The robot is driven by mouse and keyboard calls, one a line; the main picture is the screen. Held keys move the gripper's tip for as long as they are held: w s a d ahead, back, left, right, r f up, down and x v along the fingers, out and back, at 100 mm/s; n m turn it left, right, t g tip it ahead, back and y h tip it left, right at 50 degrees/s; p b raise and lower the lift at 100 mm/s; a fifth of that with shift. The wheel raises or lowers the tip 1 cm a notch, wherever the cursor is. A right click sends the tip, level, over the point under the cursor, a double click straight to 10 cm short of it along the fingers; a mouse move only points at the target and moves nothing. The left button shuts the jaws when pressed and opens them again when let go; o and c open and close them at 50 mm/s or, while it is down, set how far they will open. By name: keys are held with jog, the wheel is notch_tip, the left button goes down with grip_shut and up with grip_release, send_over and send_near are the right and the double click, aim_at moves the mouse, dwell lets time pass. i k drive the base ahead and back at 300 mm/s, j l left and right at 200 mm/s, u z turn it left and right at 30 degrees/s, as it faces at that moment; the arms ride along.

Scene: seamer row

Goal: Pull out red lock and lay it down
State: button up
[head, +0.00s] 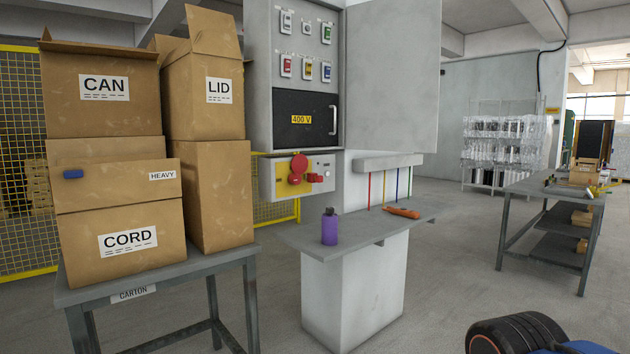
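A yellow switch plate (283,177) sits on the grey box below the open cabinet. A round red knob (298,168) stands out on it. A small red piece (316,178), which looks like the red lock, sits just right of the knob. It is too small to tell how it is fitted. A grey shelf (292,236) on a white pedestal lies below the box. My gripper is not in view; only a black part of my arm shows at the lower right.
A purple bottle (329,228) and an orange tool (402,212) stand or lie on the shelf. Thin coloured rods (384,188) hang behind. Stacked cartons (108,90) fill the left table. A workbench (562,190) stands right; floor between is clear.

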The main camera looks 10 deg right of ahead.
aim_at(310, 176)
jog(key=i+l+z, duration=0.2)
jog(key=i, duration=0.25)
jog(key=i+l+z, duration=0.25)
jog(key=i, duration=0.25)
jog(key=i+l+z, duration=0.2)
jog(key=i, duration=0.25)
jog(key=j, duration=0.1)
